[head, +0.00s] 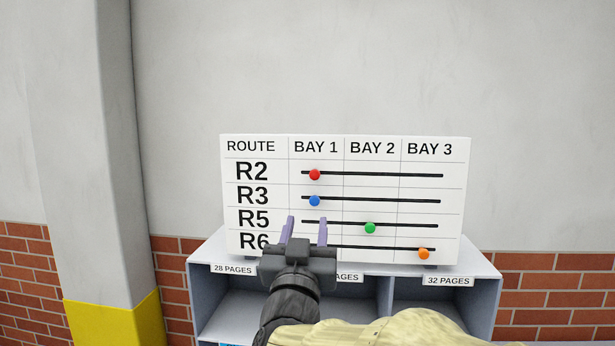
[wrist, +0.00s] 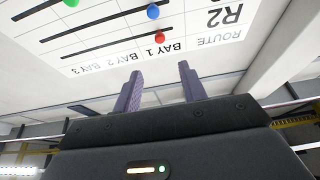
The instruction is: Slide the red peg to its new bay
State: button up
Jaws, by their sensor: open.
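A white route board (head: 270,215) stands on a grey shelf unit, with columns Bay 1, Bay 2 and Bay 3 and rows R2, R3, R5 and R6. The red peg (head: 314,174) sits near the left end of the R2 slot, under Bay 1. In the wrist view the red peg (wrist: 159,38) appears upside down, above the fingertips and apart from them. My gripper (head: 307,218) is open and empty, its two purple fingers pointing up in front of the lower left of the board, below the red and blue pegs. It hides part of rows R5 and R6.
A blue peg (head: 314,201) is in R3 under Bay 1, a green peg (head: 370,228) in R5 under Bay 2, an orange peg (head: 424,254) in R6 under Bay 3. The shelf unit (head: 486,262) is below. A pillar (head: 90,150) stands left.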

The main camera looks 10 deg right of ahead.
aim_at(315, 176)
jog(key=p+x, duration=0.6)
jog(key=x, duration=0.7)
jog(key=shift+w+r+p, duration=0.2)
jog(key=shift+p, duration=0.15)
jog(key=shift+w+d+r, duration=0.1)
jog(key=shift+w+d, duration=0.15)
jog(key=shift+w, duration=0.4)
grip_shut()
